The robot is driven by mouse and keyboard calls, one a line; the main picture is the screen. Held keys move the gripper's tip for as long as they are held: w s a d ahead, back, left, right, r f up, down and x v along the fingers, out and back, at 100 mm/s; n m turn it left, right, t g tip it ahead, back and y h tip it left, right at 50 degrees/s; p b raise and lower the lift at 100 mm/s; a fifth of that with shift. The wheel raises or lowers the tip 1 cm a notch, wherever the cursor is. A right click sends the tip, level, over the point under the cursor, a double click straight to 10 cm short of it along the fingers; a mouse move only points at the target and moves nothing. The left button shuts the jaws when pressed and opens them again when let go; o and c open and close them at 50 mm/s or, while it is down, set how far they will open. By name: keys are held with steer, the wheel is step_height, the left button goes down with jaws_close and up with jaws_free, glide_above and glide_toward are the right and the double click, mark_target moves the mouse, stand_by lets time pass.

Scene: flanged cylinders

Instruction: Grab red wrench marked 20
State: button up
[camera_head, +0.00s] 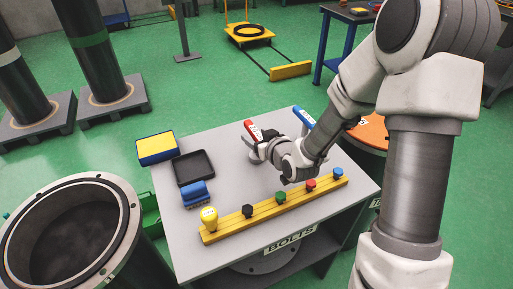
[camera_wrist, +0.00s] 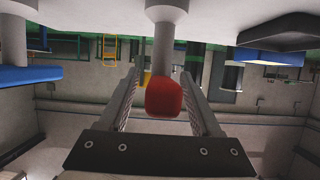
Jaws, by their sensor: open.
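A red-handled wrench (camera_head: 253,130) is near the far edge of the grey table, with a pale label too small to read. A blue-handled wrench (camera_head: 304,118) is to its right, partly behind my arm. My gripper (camera_head: 259,151) is low over the table at the red wrench. In the wrist view, my gripper (camera_wrist: 160,85) is open, with one finger on each side of a red handle end (camera_wrist: 164,98) on a grey shaft. The fingers do not appear closed on it. No number is visible there.
A yellow rail (camera_head: 233,227) with several coloured bolts runs along the table's near side. A black tray (camera_head: 193,167), a blue-and-yellow box (camera_head: 157,147) and a blue block (camera_head: 196,194) are at the left. The table (camera_head: 225,145) is clear between tray and wrench.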

steer(key=shift+w, duration=0.1)
steer(key=shift+c, duration=0.3)
jaws_close()
steer(key=shift+r, duration=0.15)
step_height(320, 180, up, 4)
steer(key=shift+r+p, duration=0.2)
steer(key=shift+p, duration=0.55)
steer(key=w+d+r+p, duration=0.2)
steer(key=d+r, duration=0.4)
steer(key=d, duration=0.5)
steer(key=shift+d+r+p, duration=0.2)
steer(key=shift+p, duration=0.65)
